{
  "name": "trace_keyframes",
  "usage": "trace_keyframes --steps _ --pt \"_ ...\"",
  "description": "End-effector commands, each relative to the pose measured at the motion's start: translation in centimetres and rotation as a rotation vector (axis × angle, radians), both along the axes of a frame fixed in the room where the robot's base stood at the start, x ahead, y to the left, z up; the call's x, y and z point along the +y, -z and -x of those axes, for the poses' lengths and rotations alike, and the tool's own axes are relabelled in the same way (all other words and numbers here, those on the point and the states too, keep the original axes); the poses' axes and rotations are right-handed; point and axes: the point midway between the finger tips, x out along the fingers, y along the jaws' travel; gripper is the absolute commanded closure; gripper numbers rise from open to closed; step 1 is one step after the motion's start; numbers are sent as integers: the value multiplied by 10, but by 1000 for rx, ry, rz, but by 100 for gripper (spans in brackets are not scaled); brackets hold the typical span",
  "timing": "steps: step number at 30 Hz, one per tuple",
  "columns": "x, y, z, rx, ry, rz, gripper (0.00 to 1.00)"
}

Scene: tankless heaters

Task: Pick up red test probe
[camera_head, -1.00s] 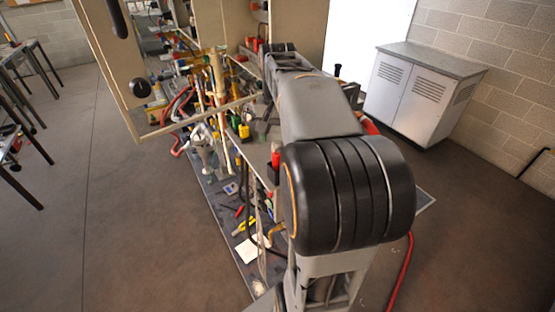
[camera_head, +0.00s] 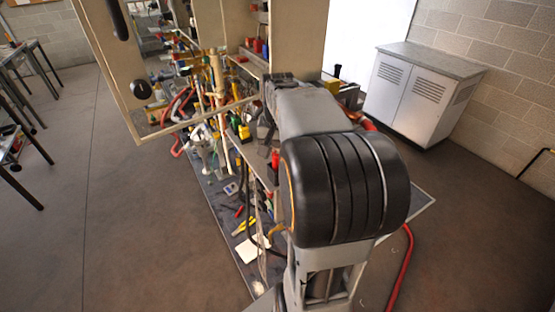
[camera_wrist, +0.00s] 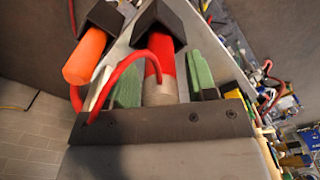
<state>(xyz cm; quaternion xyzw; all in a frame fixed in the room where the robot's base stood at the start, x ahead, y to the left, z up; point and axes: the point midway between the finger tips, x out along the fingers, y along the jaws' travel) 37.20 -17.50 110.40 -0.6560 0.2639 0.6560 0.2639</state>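In the wrist view, a red and silver cylinder (camera_wrist: 162,82), possibly the red test probe, stands close behind a dark bar with screws. A red lead (camera_wrist: 126,63) loops left from near it and crosses the bar. An orange cylinder (camera_wrist: 84,57) is to its left. Black angular parts cover the far ends of both cylinders. Green pieces stand on both sides of the red cylinder. In the head view my arm hides the gripper.
The dark bar (camera_wrist: 165,122) fronts a grey surface in the wrist view. In the head view, crowded shelves (camera_head: 255,62) and a lower board (camera_head: 222,205) with loose tools stand left of my arm. A grey cabinet (camera_head: 412,92) is at right.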

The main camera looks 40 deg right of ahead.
Motion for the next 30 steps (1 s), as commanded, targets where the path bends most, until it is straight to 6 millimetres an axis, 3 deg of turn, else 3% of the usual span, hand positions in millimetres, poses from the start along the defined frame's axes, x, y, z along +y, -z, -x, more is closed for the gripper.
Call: trace_keyframes --steps 15,23,30 --pt "0 0 0 0 0 0 96" --pt "0 -7 0 -2 0 1 96" --pt "0 -48 -1 -4 0 2 96"
